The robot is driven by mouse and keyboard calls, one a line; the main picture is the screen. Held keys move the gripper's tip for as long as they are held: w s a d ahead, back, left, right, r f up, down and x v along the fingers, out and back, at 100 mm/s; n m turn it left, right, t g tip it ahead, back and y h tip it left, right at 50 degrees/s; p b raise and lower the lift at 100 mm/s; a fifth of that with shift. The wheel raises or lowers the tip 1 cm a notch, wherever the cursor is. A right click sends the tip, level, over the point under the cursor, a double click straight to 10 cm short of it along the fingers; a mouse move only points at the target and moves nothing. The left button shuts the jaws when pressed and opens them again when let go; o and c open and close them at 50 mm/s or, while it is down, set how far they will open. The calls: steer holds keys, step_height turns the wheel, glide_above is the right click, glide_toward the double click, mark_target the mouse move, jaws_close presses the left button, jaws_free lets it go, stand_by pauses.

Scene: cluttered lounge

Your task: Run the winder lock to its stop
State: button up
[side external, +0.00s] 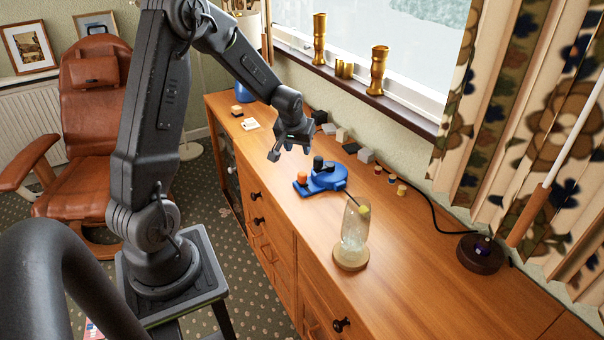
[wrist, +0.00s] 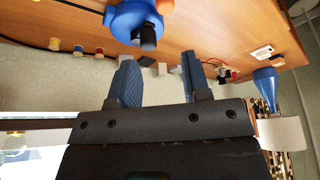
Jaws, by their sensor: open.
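The winder is a blue device (side external: 327,180) lying on the wooden sideboard. A black upright knob (side external: 318,163) and an orange knob (side external: 302,177) stand on it, and a thin dark rod runs from it toward a glass. I cannot tell which part is the lock. In the wrist view the blue body (wrist: 122,18), black knob (wrist: 147,38) and orange knob (wrist: 162,5) show at the top edge, partly cut off. My gripper (side external: 291,151) is open and empty, above and behind-left of the winder. In the wrist view its two blue fingers (wrist: 158,62) are apart, with the black knob beyond them.
A glass on a round wooden base (side external: 352,258) stands in front-right of the winder. Small grey and black blocks (side external: 365,156) and several spools (side external: 391,179) lie behind it. A dark round base (side external: 480,253) with a cable sits right. The sideboard's front right (side external: 430,300) is clear.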

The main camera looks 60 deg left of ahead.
mark_target(302, 173)
steer(key=x, duration=1.5)
steer(key=shift+s+a+f, duration=0.15)
steer(key=shift+s+a, duration=0.1)
steer(key=shift+a, duration=0.1)
steer(key=shift+c, duration=0.2)
